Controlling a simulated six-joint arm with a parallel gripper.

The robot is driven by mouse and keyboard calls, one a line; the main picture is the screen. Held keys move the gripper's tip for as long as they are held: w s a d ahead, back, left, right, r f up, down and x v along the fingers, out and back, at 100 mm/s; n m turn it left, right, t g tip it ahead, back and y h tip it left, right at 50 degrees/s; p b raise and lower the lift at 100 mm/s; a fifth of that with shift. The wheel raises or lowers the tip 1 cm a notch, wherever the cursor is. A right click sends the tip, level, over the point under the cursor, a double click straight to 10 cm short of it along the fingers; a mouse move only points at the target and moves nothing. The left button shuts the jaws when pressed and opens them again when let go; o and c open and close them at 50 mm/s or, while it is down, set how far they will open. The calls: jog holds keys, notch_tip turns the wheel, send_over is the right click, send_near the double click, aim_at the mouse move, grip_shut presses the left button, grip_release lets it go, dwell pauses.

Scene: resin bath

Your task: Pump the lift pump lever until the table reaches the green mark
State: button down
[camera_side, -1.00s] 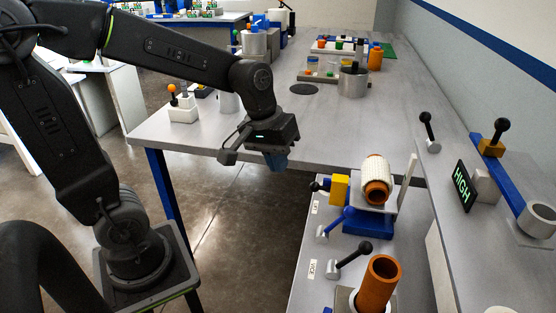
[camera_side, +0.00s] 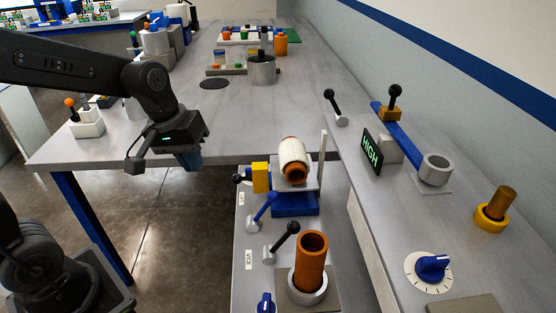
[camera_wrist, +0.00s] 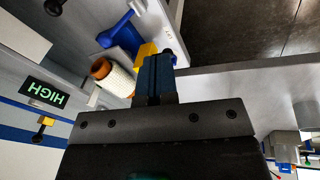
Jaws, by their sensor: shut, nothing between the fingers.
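The lift table (camera_side: 311,178) is a grey plate on a blue base (camera_side: 295,204), carrying a white ribbed roll with an orange core (camera_side: 293,157). A pale upright post (camera_side: 324,150) stands beside it; I cannot make out a green mark on it. A blue lever (camera_side: 262,207), which looks like the pump lever, tilts up in front of the base, and it also shows in the wrist view (camera_wrist: 117,30). My gripper (camera_side: 191,160) is shut and empty, pointing down near the big table's front edge, left of the lift and apart from the lever. Its blue fingers show in the wrist view (camera_wrist: 155,80).
A yellow block (camera_side: 260,177) with a black knob adjoins the lift's left side. A black-knobbed lever (camera_side: 282,240) by the VICE label and an upright orange tube (camera_side: 312,258) stand nearer. A HIGH display (camera_side: 371,150) is on the right bench. Open floor lies left of the lift.

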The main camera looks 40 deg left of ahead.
jog(key=shift+w, duration=0.1)
dwell(0.3)
jog(key=r+m+g+y, duration=0.1)
jog(key=r+g+y, duration=0.1)
jog(key=g, duration=0.1)
send_over(264, 209)
jog(key=a, duration=0.2)
jog(key=w+d+f+g+y, duration=0.2)
jog(key=w+d, duration=0.4)
jog(key=d, duration=0.3)
jog(key=shift+w+d+f+n+g+y, duration=0.35)
jog(key=shift+f+y, duration=0.35)
jog(key=shift+f, duration=0.25)
jog(key=shift+s+a+f, duration=0.1)
jog(key=x, duration=0.9)
jog(key=shift+a+f, duration=0.15)
jog(key=shift+f, duration=0.15)
